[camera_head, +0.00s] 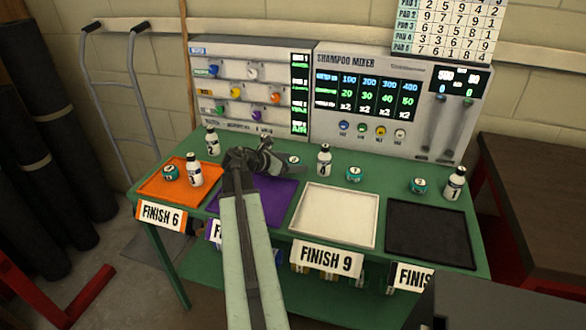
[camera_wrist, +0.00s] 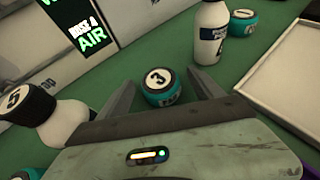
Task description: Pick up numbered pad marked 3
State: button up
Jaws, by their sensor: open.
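The pad marked 3 (camera_wrist: 161,88) is a short teal cylinder with a white numbered top, standing upright on the green table. In the wrist view it sits between the two fingers of my gripper (camera_wrist: 163,79), which is open, with a gap visible on each side. In the head view the pad (camera_head: 294,159) shows only partly beside my gripper (camera_head: 281,164), behind the purple tray. Its lower side is hard to see there.
The bottle marked 4 (camera_head: 324,160) and the pad marked 1 (camera_head: 354,174) stand to the right. The mixer panel (camera_head: 380,105) rises behind. The white tray (camera_head: 335,216) is empty.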

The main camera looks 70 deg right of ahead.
aim_at(294, 159)
jog(key=shift+s+d+f, duration=0.2)
jog(key=shift+d+f, duration=0.15)
jog(key=shift+d, duration=0.1)
jog(key=shift+r, duration=0.1)
jog(key=c, duration=1.4)
jog(key=shift+c, duration=0.2)
notch_tip(294, 159, up, 10)
jog(key=p, duration=1)
jog(key=shift+r+p, duration=0.2)
jog(key=shift+p, duration=0.1)
